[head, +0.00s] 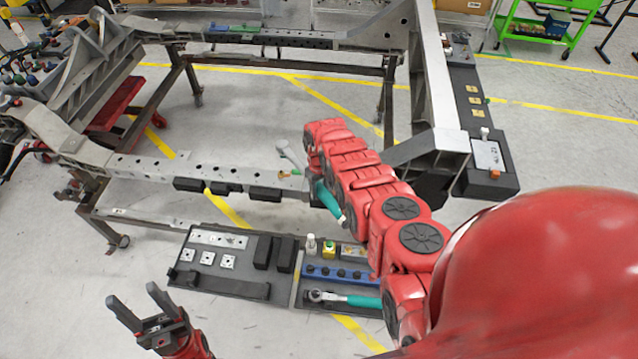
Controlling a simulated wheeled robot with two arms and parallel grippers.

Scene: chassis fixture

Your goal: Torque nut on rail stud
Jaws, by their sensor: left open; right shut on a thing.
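The near rail (225,172) of the chassis frame runs across the middle of the head view, with round holes along it. My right gripper (313,172) is over its right end, largely hidden by my red arm. It is shut on a torque wrench with a teal handle (328,200). The wrench's grey head (284,149) points up and left, over the rail; I cannot tell whether it touches anything. A small greenish-orange spot (287,174) shows on the rail; nut and stud cannot be made out. My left gripper (146,307) is open and empty at the lower left.
A dark tray (215,284) below the rail holds plates and black blocks. Beside it lie a blue strip (340,274) with knobs and a second teal-handled wrench (345,299). A dark side bench (470,85) stands right of the frame. Floor around my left gripper is clear.

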